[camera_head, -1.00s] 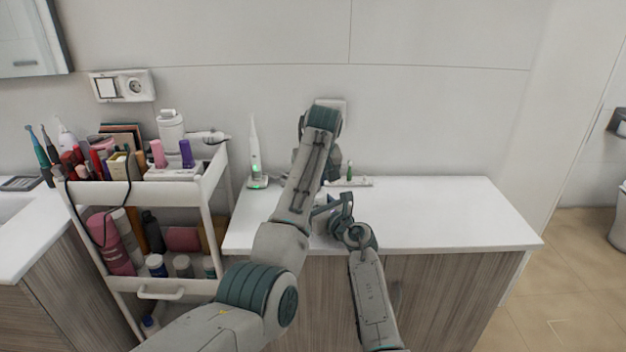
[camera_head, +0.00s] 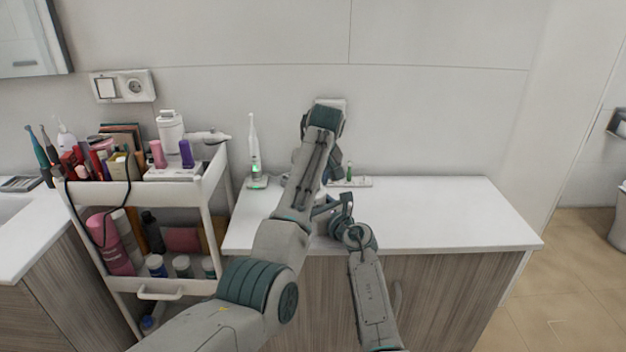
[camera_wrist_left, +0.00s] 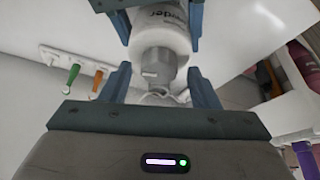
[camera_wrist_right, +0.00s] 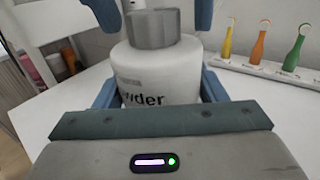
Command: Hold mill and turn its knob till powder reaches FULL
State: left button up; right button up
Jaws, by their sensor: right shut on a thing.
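The mill is a white round body (camera_wrist_right: 160,88) with dark lettering, partly readable as "powder", and a grey knob (camera_wrist_right: 150,27) at one end. In the right wrist view my right gripper (camera_wrist_right: 158,85) is shut around the white body. My left gripper (camera_wrist_left: 157,75) has one finger on each side of the grey knob (camera_wrist_left: 157,68), with visible gaps, so it is open around it. A small pale mark shows on the knob. A small greyish patch sits on the body above the lettering; I cannot read a powder level. In the head view my arms mostly hide the mill.
The white counter (camera_head: 450,215) is clear to the right. A rack (camera_wrist_right: 265,68) with several coloured small brushes stands behind. An electric toothbrush (camera_head: 254,155) stands at the back left. A crowded white cart (camera_head: 205,200) stands left of the counter.

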pick_arm(q)
notch_tip(320, 180, up, 10)
dwell(0.6)
jog(key=shift+f, duration=0.1)
